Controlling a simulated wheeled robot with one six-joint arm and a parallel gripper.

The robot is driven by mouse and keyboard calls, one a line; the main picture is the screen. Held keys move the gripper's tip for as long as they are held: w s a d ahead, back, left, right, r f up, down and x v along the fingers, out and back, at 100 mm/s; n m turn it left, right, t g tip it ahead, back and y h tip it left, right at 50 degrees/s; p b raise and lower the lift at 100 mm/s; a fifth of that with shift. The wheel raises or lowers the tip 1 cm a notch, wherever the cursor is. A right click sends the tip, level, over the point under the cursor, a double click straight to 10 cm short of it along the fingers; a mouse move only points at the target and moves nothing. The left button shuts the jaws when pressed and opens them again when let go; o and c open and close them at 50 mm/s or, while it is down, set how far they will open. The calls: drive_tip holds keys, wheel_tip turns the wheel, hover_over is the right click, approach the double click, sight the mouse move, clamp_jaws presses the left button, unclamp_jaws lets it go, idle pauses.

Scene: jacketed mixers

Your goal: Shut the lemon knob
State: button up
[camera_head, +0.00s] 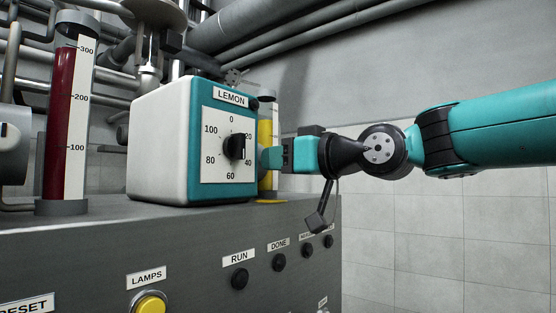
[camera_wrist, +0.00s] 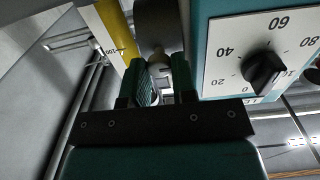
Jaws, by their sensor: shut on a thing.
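The lemon unit is a white box with a teal front (camera_head: 180,140), labelled LEMON, with a white 0-to-100 dial plate. Its black dial knob (camera_head: 234,148) also shows in the wrist view (camera_wrist: 265,72), outside my jaws; its exact setting is hard to read. My gripper (camera_head: 267,158) is at the right side of the box. In the wrist view my gripper (camera_wrist: 160,80) is shut on a small pale knob-like piece (camera_wrist: 158,62), in front of a grey rounded part (camera_wrist: 154,25). That piece is hidden in the head view.
A yellow-filled gauge tube (camera_head: 265,132) stands close behind my gripper. A red-filled gauge (camera_head: 63,125) stands at left. The grey console front carries the RUN button (camera_head: 239,278), DONE button (camera_head: 278,262) and yellow LAMPS button (camera_head: 150,304). Pipes run behind; the right side is open.

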drive_tip(key=shift+m, duration=0.3)
drive_tip(key=m+b, duration=0.1)
drive_tip(key=m, duration=0.3)
drive_tip(key=shift+w+d, duration=0.1)
drive_tip(key=m, duration=0.4)
drive_tip(key=shift+b, duration=0.35)
drive_tip(key=m, duration=0.5)
drive_tip(key=shift+m+p, duration=0.6)
drive_tip(key=shift+m, duration=1.4)
drive_tip(key=shift+f, duration=0.1)
drive_tip(key=o, duration=0.6)
